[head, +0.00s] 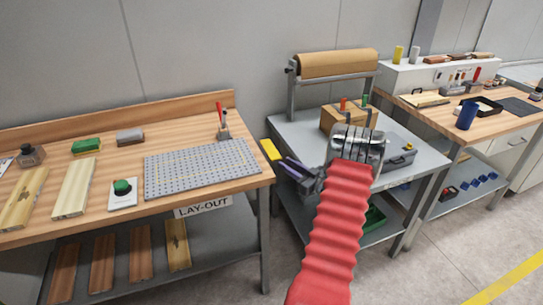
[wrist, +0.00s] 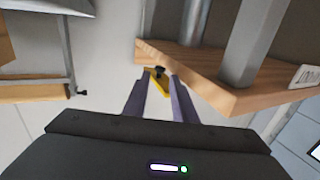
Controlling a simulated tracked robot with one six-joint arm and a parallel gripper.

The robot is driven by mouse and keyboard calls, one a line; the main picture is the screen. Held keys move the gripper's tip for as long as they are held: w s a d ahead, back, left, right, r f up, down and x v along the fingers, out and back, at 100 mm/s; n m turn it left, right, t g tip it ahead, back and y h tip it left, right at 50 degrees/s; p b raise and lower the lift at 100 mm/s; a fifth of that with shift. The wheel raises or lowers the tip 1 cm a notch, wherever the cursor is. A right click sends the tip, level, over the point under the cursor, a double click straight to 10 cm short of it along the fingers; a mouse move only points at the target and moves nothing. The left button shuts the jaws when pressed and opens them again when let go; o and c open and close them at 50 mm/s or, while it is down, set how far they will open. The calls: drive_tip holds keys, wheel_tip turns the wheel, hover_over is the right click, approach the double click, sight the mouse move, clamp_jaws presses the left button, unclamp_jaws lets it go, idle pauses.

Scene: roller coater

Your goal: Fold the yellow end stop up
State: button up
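The yellow end stop (head: 270,149) is a small flat plate at the right end of the lay-out bench (head: 225,184). In the wrist view the yellow end stop (wrist: 156,93) shows with a black knob (wrist: 158,72) at the bench's wooden edge (wrist: 210,82). My gripper (head: 288,164) points at it from the right, with two purple fingers. In the wrist view my gripper (wrist: 159,84) is open, one finger on each side of the yellow plate. I cannot tell whether either finger touches it.
Open floor lies at the lower right.

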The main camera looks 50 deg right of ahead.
sight(272, 155)
drive_tip(key=w, duration=0.3)
drive_tip(key=w+d, duration=0.1)
drive_tip(key=w, duration=0.5)
drive_tip(key=shift+w+d, duration=0.1)
drive_tip(key=shift+d, duration=0.05)
clamp_jaws()
